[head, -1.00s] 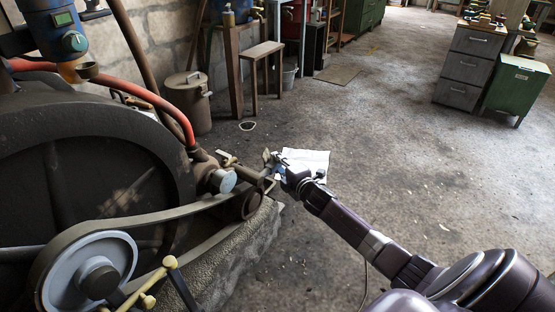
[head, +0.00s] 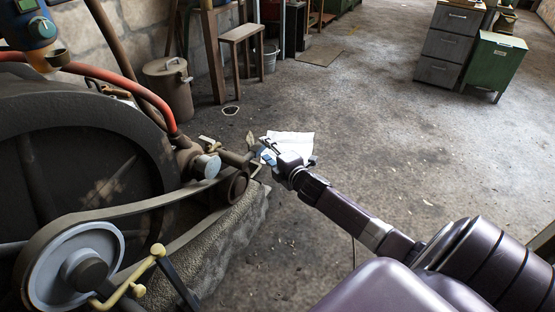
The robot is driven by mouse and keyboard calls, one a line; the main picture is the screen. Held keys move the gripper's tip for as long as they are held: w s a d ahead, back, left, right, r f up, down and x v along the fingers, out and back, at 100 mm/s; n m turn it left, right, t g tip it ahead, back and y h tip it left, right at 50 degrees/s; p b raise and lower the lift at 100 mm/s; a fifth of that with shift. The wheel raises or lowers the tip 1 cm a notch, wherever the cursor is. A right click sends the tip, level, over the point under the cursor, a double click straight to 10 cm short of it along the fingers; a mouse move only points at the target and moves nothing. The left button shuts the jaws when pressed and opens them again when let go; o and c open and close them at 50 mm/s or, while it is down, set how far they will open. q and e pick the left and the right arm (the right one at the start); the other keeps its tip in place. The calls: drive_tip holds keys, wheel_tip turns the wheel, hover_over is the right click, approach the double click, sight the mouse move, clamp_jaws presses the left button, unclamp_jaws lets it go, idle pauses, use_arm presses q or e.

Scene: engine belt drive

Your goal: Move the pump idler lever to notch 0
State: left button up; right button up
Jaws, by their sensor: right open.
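My right gripper (head: 264,149) is open, just to the right of the metal fittings at the machine's right end. A thin pointed metal piece (head: 250,141) stands beside its fingertips; I cannot tell whether they touch. A brass-coloured lever (head: 146,272) with knobbed ends and a dark bar sits at the lower left, in front of the belt pulley. I cannot tell which of these parts is the pump idler lever, and no notch numbers are readable. The flat belt (head: 125,207) runs from the pale pulley (head: 75,268) to a small dark pulley (head: 236,187). My left gripper is out of view.
The large dark flywheel (head: 75,165) fills the left side, with a red hose (head: 115,82) above it. A stone base (head: 225,235) lies under the belt. White paper (head: 290,145) lies on the floor behind my gripper. Open concrete floor (head: 400,150) spreads to the right.

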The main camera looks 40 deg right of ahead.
drive_tip(key=v, duration=0.8)
drive_tip(key=shift+a, duration=0.1)
idle(0.3)
